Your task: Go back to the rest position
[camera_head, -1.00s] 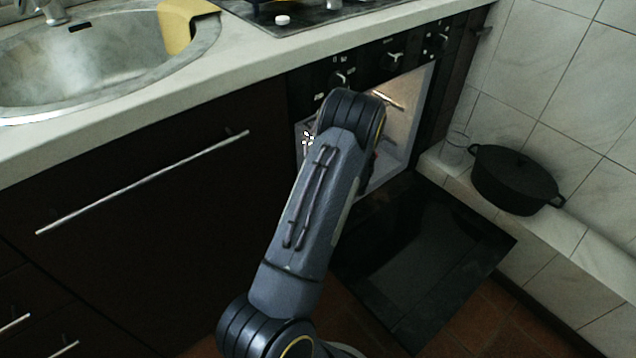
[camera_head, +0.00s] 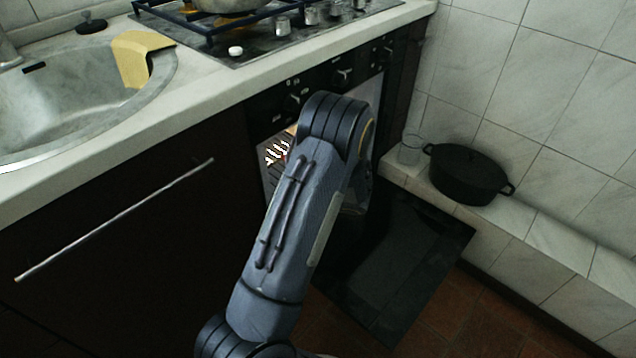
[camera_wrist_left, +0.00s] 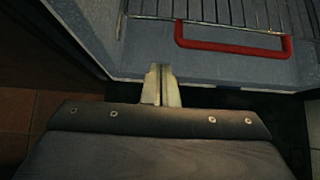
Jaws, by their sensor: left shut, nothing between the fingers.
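My left gripper (camera_wrist_left: 161,86) shows in the left wrist view with its two pale fingers together and nothing between them. It is in front of the oven opening, close to the grey front edge of the cavity. A wire rack (camera_wrist_left: 210,10) with a red bar (camera_wrist_left: 232,49) at its front lies beyond the fingertips, apart from them. In the head view an arm of mine rises in front of the oven (camera_head: 345,76) and covers much of its lit opening. The gripper is hidden there. My right gripper is not in view.
The oven door (camera_head: 395,265) hangs open, low over the tiled floor. A black lidded pot (camera_head: 468,178) and a clear glass (camera_head: 410,150) stand on the tiled ledge at right. The counter with the sink (camera_head: 70,100) and hob (camera_head: 270,38) lies above and left.

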